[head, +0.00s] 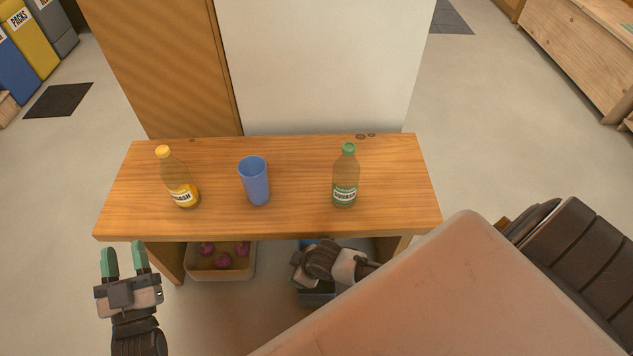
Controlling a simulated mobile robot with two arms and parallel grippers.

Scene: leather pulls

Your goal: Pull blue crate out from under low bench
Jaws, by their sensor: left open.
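The low wooden bench (290,222) stands in front of me. The blue crate (316,298) is under it, right of middle, with its front part showing below the bench's front edge. My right gripper (318,262) is at the crate, in front of and over it, and covers much of it. Its fingertips are hidden, so I cannot tell whether they touch the crate. My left gripper (124,256) is open and empty, off the bench's front left corner, with green fingertips pointing away from me.
A tan crate (222,267) with several purple round items sits under the bench, left of the blue one. On the bench stand a yellow-capped bottle (179,180), a blue cup (255,182) and a green-capped bottle (345,178). Floor (215,325) is clear at front left.

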